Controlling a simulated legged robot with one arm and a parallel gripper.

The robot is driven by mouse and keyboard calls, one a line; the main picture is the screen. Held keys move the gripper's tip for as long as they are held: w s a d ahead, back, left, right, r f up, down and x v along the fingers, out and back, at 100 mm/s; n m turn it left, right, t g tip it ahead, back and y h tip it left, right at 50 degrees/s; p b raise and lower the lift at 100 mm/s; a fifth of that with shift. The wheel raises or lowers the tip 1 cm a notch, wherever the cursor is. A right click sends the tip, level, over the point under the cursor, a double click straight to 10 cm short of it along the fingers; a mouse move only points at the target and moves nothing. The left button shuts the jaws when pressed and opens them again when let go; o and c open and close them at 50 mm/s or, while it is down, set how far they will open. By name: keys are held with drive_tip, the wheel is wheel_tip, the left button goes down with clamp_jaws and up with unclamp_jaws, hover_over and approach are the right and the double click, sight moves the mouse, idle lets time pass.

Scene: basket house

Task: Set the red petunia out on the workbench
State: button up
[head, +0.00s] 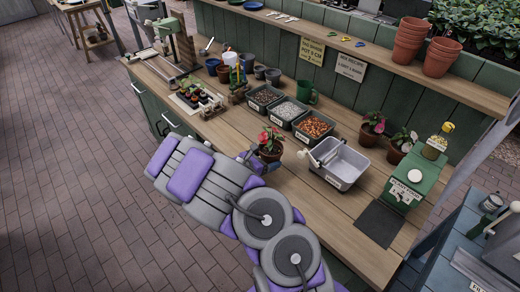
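A small potted plant with red flowers (270,138), seemingly the red petunia, is at the end of my arm, over the near edge of the wooden workbench (345,218). Its dark brown pot shows just beyond my gripper (262,160). The arm hides most of the gripper, so I cannot tell whether its fingers are closed on the pot. I also cannot tell whether the pot touches the bench or hangs a little above it.
Two more potted plants (372,128) are near the back. A green box (411,182) and dark mat (379,223) occupy the right end. Bare planks lie left of the plant.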

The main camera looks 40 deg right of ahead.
drive_tip(key=w+d, duration=0.1)
drive_tip(key=w, duration=0.2)
drive_tip(key=w+d+f, duration=0.1)
drive_tip(key=w+d, duration=0.1)
drive_tip(key=w+d+b, duration=0.1)
drive_tip(key=w+d, duration=0.1)
drive_tip(key=w, duration=0.1)
drive_tip(key=shift+w+f, duration=0.25)
drive_tip(key=shift+w, duration=0.35)
drive_tip(key=shift+w+a+r, duration=0.2)
drive_tip(key=shift+w, duration=0.05)
drive_tip(key=shift+a+f, duration=0.1)
drive_tip(key=shift+f, duration=0.25)
wheel_tip(320, 180, down, 3)
drive_tip(key=shift+r+b, duration=0.15)
drive_tip(key=shift+b, duration=0.55)
drive_tip(key=shift+w+f, duration=0.1)
drive_tip(key=shift+f, duration=0.1)
drive_tip(key=shift+d, duration=0.4)
drive_tip(key=o, duration=0.9)
drive_tip(key=shift+o, duration=0.6)
drive_tip(key=shift+a+r, duration=0.1)
drive_tip(key=shift+a, duration=0.2)
drive_tip(key=shift+a+r, duration=0.1)
